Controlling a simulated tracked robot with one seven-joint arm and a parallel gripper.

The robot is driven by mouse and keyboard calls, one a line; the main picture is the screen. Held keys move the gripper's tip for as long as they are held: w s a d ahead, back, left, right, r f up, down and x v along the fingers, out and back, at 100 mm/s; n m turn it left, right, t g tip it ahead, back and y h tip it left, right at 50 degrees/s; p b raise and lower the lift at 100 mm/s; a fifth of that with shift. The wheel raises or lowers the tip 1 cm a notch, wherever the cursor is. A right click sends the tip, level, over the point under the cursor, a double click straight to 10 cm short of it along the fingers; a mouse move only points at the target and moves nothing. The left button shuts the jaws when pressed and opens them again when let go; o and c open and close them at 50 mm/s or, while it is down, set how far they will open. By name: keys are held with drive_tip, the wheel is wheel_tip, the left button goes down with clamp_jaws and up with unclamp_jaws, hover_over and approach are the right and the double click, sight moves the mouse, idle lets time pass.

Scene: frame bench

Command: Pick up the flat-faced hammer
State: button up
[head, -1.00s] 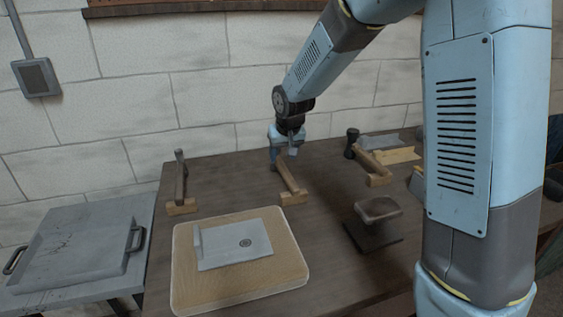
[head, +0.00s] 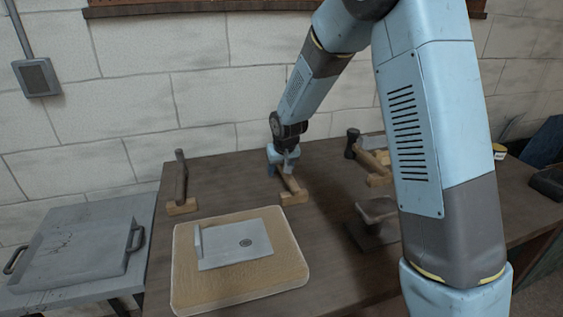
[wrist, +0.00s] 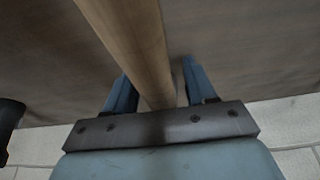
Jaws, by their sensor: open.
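Several hammer-like tools with wooden handles lie on the dark bench. The middle one (head: 292,187) has its handle running from beneath my gripper (head: 284,167) towards a pale wooden block at the near end. In the wrist view this round handle (wrist: 135,45) passes between the two blue fingers of my gripper (wrist: 155,88), which are open with a gap on the right side. Its far end is hidden by my gripper. Another tool (head: 180,180) stands to the left, and one with a dark head (head: 352,143) lies to the right. I cannot tell which face is flat.
A grey tray (head: 75,245) with handles is on a side table at left. A dark stand (head: 372,228) is at right, partly behind my arm. A block wall stands behind the bench.

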clamp_jaws()
idle(0.5)
